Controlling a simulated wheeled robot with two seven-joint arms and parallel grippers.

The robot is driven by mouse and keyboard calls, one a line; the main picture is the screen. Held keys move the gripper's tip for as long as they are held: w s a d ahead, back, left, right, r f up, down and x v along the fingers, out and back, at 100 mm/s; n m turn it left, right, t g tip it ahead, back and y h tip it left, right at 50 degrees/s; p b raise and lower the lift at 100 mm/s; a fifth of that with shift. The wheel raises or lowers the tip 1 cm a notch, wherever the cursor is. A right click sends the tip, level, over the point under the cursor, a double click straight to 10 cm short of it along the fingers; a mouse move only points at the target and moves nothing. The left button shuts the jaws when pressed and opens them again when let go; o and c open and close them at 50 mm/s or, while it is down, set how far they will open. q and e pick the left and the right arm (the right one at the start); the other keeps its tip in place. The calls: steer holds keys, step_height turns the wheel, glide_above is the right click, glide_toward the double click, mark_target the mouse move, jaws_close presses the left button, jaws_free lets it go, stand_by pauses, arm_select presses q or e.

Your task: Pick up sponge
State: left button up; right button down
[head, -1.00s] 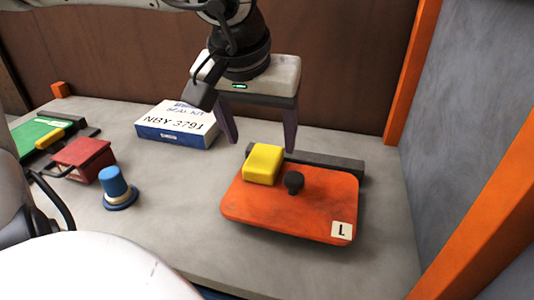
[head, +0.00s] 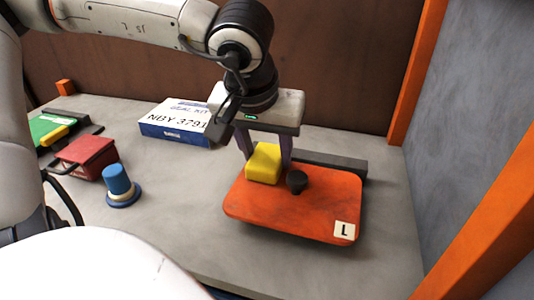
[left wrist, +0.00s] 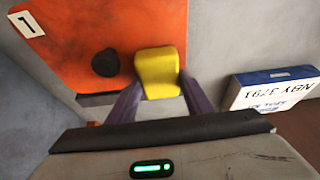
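The yellow sponge (head: 263,163) is a small block at the back left of the orange plate (head: 300,212), beside its black knob (head: 297,181). My left gripper (head: 265,158) points down over it, one finger on each side. In the left wrist view the two fingers (left wrist: 160,88) meet the sides of the sponge (left wrist: 158,70), so the gripper looks shut on it. The sponge is on or just above the plate; I cannot tell if there is a gap. My right gripper is not in view.
A dark bar (head: 335,165) lies behind the plate. A blue and white box (head: 178,122), a red block (head: 85,157), a blue knob (head: 119,184) and a green board (head: 50,130) are on the left of the grey table (head: 180,225). An orange post (head: 418,75) and grey wall stand right.

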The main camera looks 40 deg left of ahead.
arm_select(q)
step_height(320, 180, up, 28)
steer(key=p, duration=0.3)
steer(key=shift+p, duration=0.3)
